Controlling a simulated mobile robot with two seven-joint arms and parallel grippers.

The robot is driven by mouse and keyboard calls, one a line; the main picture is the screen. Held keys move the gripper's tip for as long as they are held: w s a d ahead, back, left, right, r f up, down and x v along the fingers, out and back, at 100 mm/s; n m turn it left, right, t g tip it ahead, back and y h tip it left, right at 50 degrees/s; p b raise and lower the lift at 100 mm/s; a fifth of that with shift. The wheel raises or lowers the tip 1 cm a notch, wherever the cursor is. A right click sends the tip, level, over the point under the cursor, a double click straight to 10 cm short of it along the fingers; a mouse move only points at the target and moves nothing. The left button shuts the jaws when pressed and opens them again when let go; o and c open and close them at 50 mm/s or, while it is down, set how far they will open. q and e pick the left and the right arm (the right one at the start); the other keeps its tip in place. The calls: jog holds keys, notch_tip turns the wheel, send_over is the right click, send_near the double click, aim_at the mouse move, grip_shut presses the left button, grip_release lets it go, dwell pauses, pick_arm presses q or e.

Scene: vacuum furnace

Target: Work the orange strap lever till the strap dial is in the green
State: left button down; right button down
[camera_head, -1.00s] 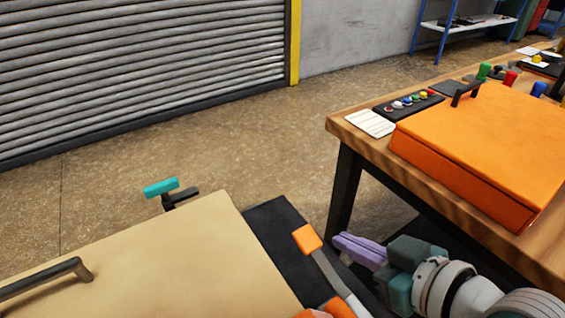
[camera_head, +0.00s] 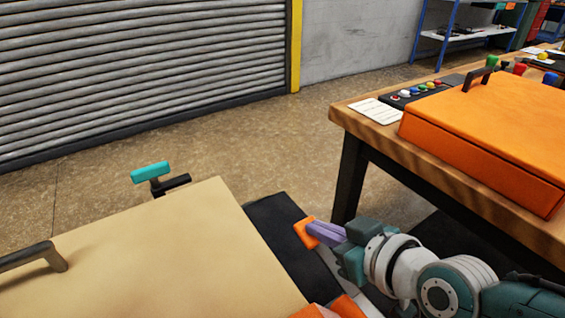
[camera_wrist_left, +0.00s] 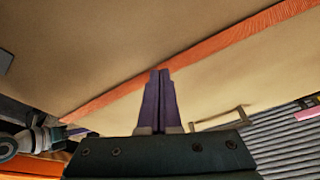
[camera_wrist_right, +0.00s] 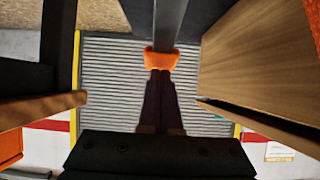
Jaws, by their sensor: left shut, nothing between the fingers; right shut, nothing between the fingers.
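The strap lever has an orange tip (camera_head: 304,232) on a grey bar beside the beige box (camera_head: 150,260) in the head view. Its lower end is hidden at the bottom edge by orange parts (camera_head: 345,307). My right gripper (camera_head: 312,232) is shut, with its purple fingertips at the right side of the tip. In the right wrist view the orange tip (camera_wrist_right: 162,60) lies right at the ends of the fingers; contact is likely but not certain. My left gripper (camera_wrist_left: 160,72) is shut and empty, near a beige surface with an orange band (camera_wrist_left: 200,60). No strap dial is visible.
A teal-tipped lever (camera_head: 151,171) stands at the box's far edge, and a dark handle (camera_head: 40,258) is on its top. A wooden bench (camera_head: 372,122) with an orange case (camera_head: 480,140) stands at the right. Open floor lies between box and shutter (camera_head: 140,75).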

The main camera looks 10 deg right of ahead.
aim_at(313, 237)
pick_arm(q)
jog(key=shift+r, duration=0.15)
pick_arm(e)
jog(key=shift+w, duration=0.1)
